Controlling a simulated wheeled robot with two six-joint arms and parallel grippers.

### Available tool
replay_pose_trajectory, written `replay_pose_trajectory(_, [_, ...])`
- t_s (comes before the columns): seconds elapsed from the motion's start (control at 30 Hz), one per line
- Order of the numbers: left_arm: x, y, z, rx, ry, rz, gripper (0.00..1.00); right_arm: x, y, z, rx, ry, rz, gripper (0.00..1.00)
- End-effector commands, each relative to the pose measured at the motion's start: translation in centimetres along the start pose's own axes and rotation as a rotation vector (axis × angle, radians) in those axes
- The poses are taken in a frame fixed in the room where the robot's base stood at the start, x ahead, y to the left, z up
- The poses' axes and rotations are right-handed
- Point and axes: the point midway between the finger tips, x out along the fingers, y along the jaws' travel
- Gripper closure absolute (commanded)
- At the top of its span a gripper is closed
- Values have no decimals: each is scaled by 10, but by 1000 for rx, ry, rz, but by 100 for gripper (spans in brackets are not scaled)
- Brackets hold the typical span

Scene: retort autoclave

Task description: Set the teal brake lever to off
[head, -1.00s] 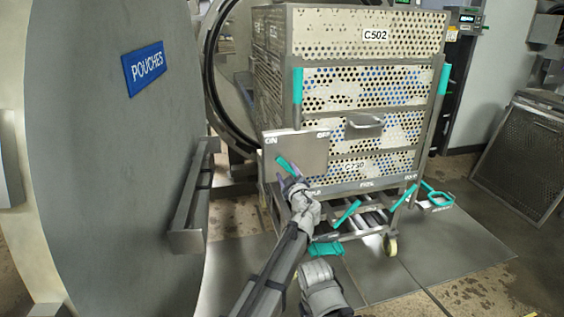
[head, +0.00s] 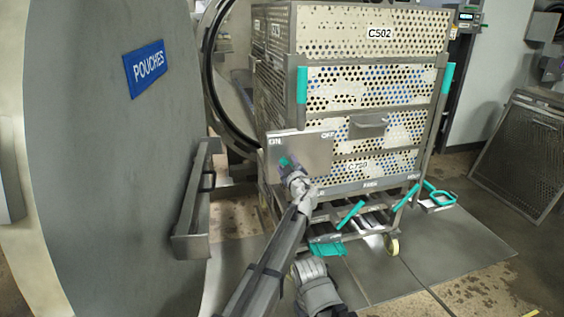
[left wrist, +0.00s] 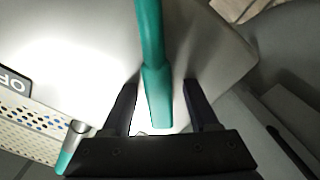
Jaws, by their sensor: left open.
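The teal brake lever (head: 285,160) is on a grey plate (head: 316,148) at the front left of the basket cart. The plate reads ON at its upper left and OFF at its upper right. The visible part of the lever lies on the ON side; my gripper hides the rest. My left gripper (head: 290,170) is at the lever. In the left wrist view the lever (left wrist: 154,75) runs between the two open fingers (left wrist: 160,110), with a gap on each side.
The cart carries stacked perforated baskets (head: 372,32). More teal handles, such as one low on the cart (head: 350,214), sit nearby. A large grey door (head: 110,200) marked POUCHES, with a metal handle (head: 196,205), stands at the left. Floor is clear at front right.

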Motion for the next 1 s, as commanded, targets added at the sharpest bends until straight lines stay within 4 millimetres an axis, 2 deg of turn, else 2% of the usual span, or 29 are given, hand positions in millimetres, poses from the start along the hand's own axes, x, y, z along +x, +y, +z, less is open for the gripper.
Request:
replay_pose_trajectory(0.17, [0,0,0,0,0,0,40,0,0,0,0,0,0,50])
replay_pose_trajectory(0.7, [-1,0,0,0,0,0,100,0,0,0,0,0,0,50])
replay_pose_trajectory(1.0, [-1,0,0,0,0,0,100,0,0,0,0,0,0,50])
